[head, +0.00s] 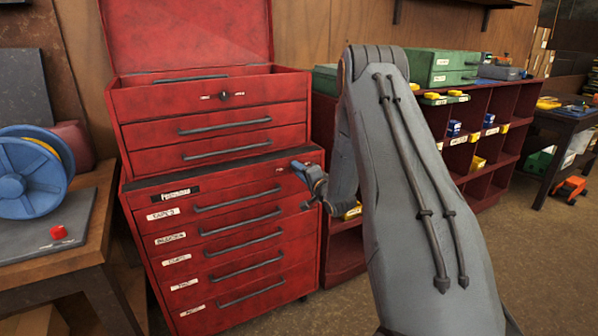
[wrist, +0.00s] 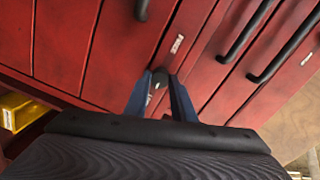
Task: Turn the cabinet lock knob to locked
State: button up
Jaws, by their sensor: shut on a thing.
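The red lower tool cabinet (head: 225,190) stands left of centre in the head view, with its drawers shut. Its front also fills much of the wrist view (wrist: 85,50). A small dark knob (wrist: 160,78) sits on the cabinet front between my fingertips, with a small pale label (wrist: 177,43) near it. My gripper (wrist: 161,88) is shut on this knob. In the head view my gripper (head: 302,168) is at the upper right corner of the lower cabinet front and hides the knob there. The knob's pointing direction cannot be made out.
A red top chest (head: 210,115) with an open lid stands on the cabinet and has its own dark knob (head: 224,96). A workbench (head: 90,240) with a blue reel (head: 32,172) is at left. Red shelves (head: 495,150) stand at right.

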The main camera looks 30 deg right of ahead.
jog(key=shift+m, duration=0.5)
jog(key=o, duration=1.1)
jog(key=shift+c, duration=0.2)
jog(key=s+b, duration=0.1)
jog(key=s, duration=0.7)
jog(key=shift+d+r, duration=0.15)
jog(key=shift+w, duration=0.1)
